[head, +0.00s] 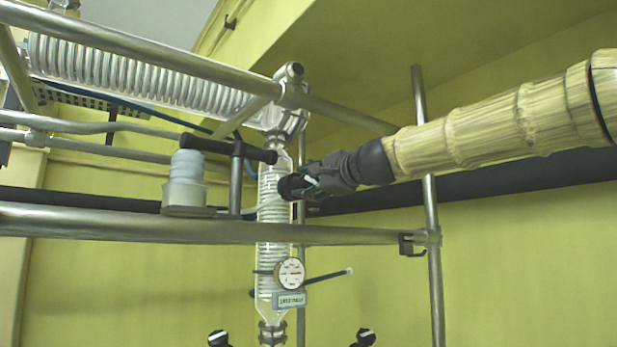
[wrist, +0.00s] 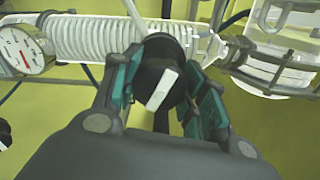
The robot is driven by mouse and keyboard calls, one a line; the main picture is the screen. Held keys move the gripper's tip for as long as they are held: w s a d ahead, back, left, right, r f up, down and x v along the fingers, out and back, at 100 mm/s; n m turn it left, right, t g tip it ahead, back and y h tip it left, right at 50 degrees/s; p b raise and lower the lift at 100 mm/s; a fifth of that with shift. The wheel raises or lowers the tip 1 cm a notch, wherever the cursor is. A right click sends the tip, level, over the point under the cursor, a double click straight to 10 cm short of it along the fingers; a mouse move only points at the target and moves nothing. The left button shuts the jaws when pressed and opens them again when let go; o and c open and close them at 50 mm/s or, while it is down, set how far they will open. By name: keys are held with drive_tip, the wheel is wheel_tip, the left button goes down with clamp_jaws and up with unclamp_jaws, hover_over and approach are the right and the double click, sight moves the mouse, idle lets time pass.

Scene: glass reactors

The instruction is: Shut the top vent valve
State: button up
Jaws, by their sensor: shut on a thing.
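The top vent valve shows in the wrist view as a round black knob (wrist: 153,72) with a white pointer bar (wrist: 162,90). The bar is slanted, its lower end toward the left. My gripper (wrist: 163,68) has its teal-sided fingers on either side of the knob and is shut on it. In the head view my gripper (head: 301,187) reaches in from the right, in front of the vertical glass coil condenser (head: 272,220). There the knob is small and partly hidden by the fingers.
A steel rail (head: 150,225) crosses below my gripper, with a post (head: 435,270) at right. A black T-handle (head: 228,148) and a white-capped vessel (head: 187,185) stand left. A dial gauge (head: 290,272) and two lower black knobs, one at left (head: 219,339), are below.

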drive_tip(key=m+p, duration=0.2)
drive_tip(key=m, duration=0.2)
drive_tip(key=shift+r+m+p, duration=0.15)
drive_tip(key=shift+m+p, duration=0.15)
drive_tip(key=m+p, duration=0.2)
drive_tip(key=m, duration=0.1)
drive_tip(key=shift+m, duration=0.3)
drive_tip(key=m+p, duration=0.1)
drive_tip(key=m, duration=0.3)
drive_tip(key=shift+m+p, duration=0.3)
drive_tip(key=m, duration=0.3)
drive_tip(key=shift+f+m, duration=0.3)
drive_tip(key=m+b, duration=0.1)
drive_tip(key=m, duration=0.2)
drive_tip(key=shift+f+m, duration=0.15)
drive_tip(key=shift+m, duration=0.15)
drive_tip(key=m+b, duration=0.2)
drive_tip(key=m, duration=0.1)
drive_tip(key=shift+f+m+b, duration=0.1)
drive_tip(key=shift+m+b, duration=0.2)
drive_tip(key=m+b, duration=0.4)
drive_tip(key=shift+a+m+b, duration=0.1)
drive_tip(key=shift+m+b, duration=1.4)
drive_tip(key=shift+m, duration=0.1)
drive_tip(key=shift+r, duration=0.2)
